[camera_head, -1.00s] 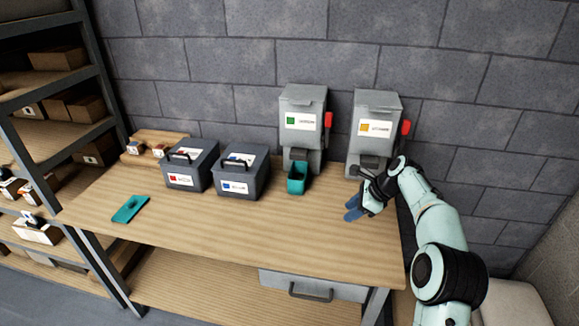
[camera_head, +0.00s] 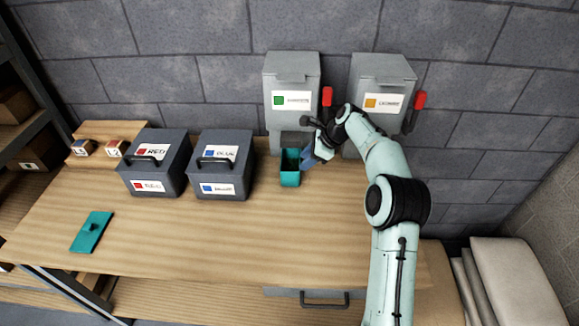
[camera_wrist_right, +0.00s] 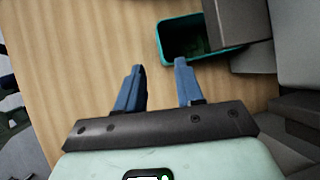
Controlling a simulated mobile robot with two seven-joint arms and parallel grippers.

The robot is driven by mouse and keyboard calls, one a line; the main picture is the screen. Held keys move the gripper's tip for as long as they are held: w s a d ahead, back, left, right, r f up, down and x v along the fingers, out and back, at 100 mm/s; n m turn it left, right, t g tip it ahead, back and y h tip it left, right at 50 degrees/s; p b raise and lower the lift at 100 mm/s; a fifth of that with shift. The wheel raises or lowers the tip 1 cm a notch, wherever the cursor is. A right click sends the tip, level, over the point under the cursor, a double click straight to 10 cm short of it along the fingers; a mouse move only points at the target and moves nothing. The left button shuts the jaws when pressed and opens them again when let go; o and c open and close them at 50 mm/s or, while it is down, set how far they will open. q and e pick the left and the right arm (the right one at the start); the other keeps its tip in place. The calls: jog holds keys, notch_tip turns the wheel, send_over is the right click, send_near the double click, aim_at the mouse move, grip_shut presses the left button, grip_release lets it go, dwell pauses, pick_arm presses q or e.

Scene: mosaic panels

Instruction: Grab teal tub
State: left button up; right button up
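The teal tub (camera_head: 290,176) stands upright on the table below the spout of the green-labelled dispenser. It is open at the top and its inside looks dark green. In the right wrist view the tub (camera_wrist_right: 168,47) lies just beyond the fingertips, partly hidden by the grey spout. My right gripper (camera_head: 308,161) is beside the tub on its right. In the right wrist view its two blue fingers (camera_wrist_right: 158,66) are apart with bare table between them, and nothing is held. My left gripper is in neither view.
The green-labelled dispenser (camera_head: 292,82) and the orange-labelled dispenser (camera_head: 383,84) stand against the wall, each with a red lever. Two dark lidded boxes, red-labelled (camera_head: 155,165) and blue-labelled (camera_head: 220,170), stand left of the tub. A teal lid (camera_head: 91,232) lies front left. The table's front middle is clear.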

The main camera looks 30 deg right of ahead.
aim_at(289, 173)
jog(key=x, duration=0.8)
jog(key=shift+a+r, duration=0.1)
jog(key=shift+a, duration=0.05)
jog(key=shift+w+a+f, duration=0.1)
jog(key=shift+w+f, duration=0.15)
jog(key=shift+f, duration=0.1)
grip_shut()
dwell(0.9)
